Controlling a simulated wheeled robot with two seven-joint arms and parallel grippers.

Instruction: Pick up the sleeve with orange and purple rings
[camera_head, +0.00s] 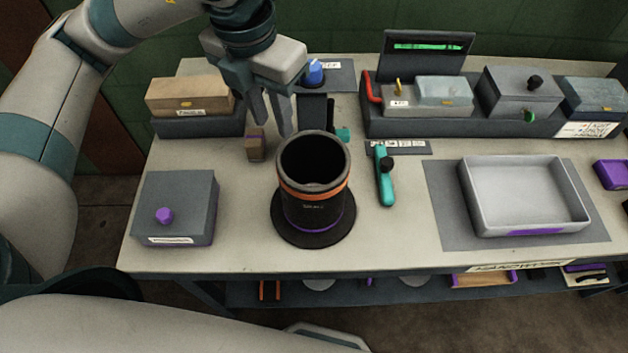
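The sleeve (312,207) is a black, hollow cylinder with an orange ring near its top and a purple ring near its base. It stands upright on a round black base (290,233) near the front middle of the table. My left gripper (274,127) points down behind and slightly left of the sleeve in the picture. Its two fingers are apart, with nothing visible between them. The gripper does not appear to hold the sleeve. My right gripper is not in view.
A small brown block (256,146) sits near the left fingertips. A grey box with a purple knob (176,204) stands left, and a teal-handled tool (384,178) lies right of the sleeve. A light tray (525,192) lies further right. Boxes line the table's back.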

